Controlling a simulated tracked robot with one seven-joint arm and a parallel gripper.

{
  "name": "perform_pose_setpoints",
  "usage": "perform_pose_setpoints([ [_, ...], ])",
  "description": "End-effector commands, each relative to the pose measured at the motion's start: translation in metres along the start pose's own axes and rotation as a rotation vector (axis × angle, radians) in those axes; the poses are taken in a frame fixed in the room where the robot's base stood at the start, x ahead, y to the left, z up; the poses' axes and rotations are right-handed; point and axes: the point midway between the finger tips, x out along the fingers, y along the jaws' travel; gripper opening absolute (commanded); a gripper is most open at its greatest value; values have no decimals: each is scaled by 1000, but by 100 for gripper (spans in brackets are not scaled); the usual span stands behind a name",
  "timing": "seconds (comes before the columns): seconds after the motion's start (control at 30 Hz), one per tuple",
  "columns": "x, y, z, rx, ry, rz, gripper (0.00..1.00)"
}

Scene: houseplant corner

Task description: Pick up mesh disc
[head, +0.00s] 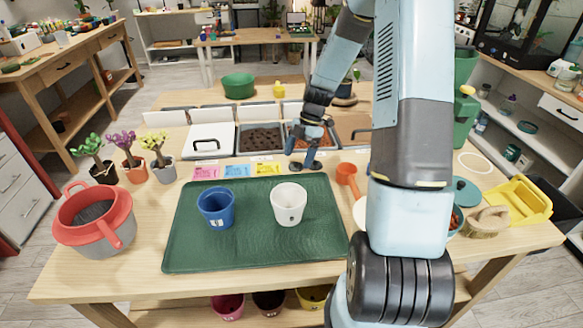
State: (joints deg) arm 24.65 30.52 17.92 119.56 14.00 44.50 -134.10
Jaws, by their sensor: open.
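I cannot make out a separate mesh disc for certain. My gripper (304,165) points down at the back edge of the green mat (255,255), right of the coloured packets; its jaws are open, and I see nothing held between them. The surface right under the fingertips is partly hidden by them. A blue pot (216,209) and a white pot (288,204) stand upright on the mat, in front of my gripper. A red-rimmed sieve (72,219) with a dark mesh bottom sits on a grey bucket at the left.
Pink, blue and yellow packets (236,171) lie behind the mat. Soil bins (262,139) line the back. Three small potted plants (131,161) stand at left. An orange scoop (347,177) and a yellow dustpan (522,201) are at right. The mat's front is clear.

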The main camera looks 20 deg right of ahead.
Motion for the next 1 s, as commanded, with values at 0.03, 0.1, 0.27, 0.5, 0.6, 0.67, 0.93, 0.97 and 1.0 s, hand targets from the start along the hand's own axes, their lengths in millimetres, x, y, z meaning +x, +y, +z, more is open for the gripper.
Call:
perform_pose_setpoints([
  [0.03,6,0,-1,-1,2,-3,81],
  [0.1,11,0,-1,-1,1,-1,81],
  [0.27,14,0,0,0,-1,1,81],
  [0.5,14,0,-1,0,0,0,72],
  [0.6,14,0,-1,-1,0,0,62],
  [0.67,14,0,-1,-1,0,0,57],
  [0.93,14,0,-1,-1,0,0,43],
  [0.97,14,0,-1,-1,0,0,43],
  [1.0,14,0,-1,-1,0,0,43],
])
